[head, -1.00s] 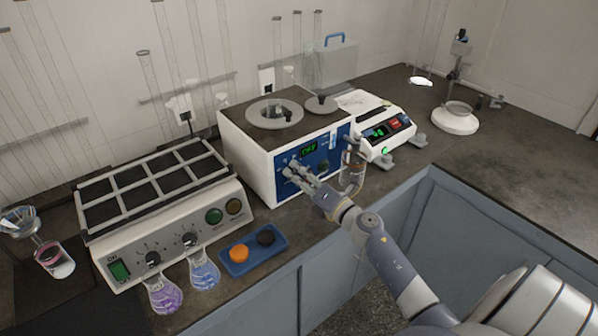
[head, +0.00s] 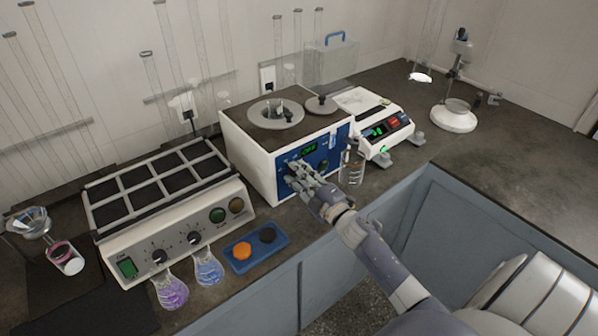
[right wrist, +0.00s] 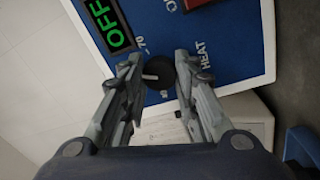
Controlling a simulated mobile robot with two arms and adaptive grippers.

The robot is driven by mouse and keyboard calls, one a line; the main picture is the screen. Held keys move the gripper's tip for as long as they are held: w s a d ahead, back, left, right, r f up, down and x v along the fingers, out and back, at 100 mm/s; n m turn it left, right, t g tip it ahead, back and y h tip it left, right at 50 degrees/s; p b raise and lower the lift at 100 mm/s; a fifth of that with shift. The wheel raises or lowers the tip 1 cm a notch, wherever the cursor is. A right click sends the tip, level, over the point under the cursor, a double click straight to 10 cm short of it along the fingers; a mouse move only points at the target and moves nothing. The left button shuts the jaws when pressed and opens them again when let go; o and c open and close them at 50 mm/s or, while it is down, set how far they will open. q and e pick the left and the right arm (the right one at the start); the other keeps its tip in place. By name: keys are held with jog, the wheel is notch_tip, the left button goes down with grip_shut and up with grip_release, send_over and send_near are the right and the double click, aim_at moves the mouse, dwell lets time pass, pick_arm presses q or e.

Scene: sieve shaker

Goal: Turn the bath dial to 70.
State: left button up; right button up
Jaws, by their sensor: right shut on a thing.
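The bath is a white box with a blue front panel (head: 325,150); its green display (head: 309,149) reads OFF, also in the right wrist view (right wrist: 110,24). The black bath dial (right wrist: 161,74) has a white pointer line, pointing left in the right wrist view. A "70" label (right wrist: 139,46) is printed beside it, up and left. My right gripper (head: 292,170) is at the panel's left part and hides the dial in the head view. In the right wrist view its fingers (right wrist: 159,82) are on either side of the dial, shut on it. My left gripper is not in view.
A glass beaker (head: 352,168) stands just right of my right gripper. A blue tray (head: 257,260) with orange and black pieces and two flasks with coloured liquid (head: 171,291) are left at the counter front. A balance (head: 384,132) stands right of the bath.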

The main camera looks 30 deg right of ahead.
jog(key=shift+m+h+p, duration=0.5)
jog(key=shift+m+p, duration=1.55)
jog(key=shift+m, duration=3.05)
jog(key=shift+a, duration=0.1)
jog(key=o, duration=1.1)
jog(key=shift+s, duration=0.15)
jog(key=s, duration=1.1)
jog(key=shift+s+f, duration=0.2)
jog(key=shift+s, duration=0.2)
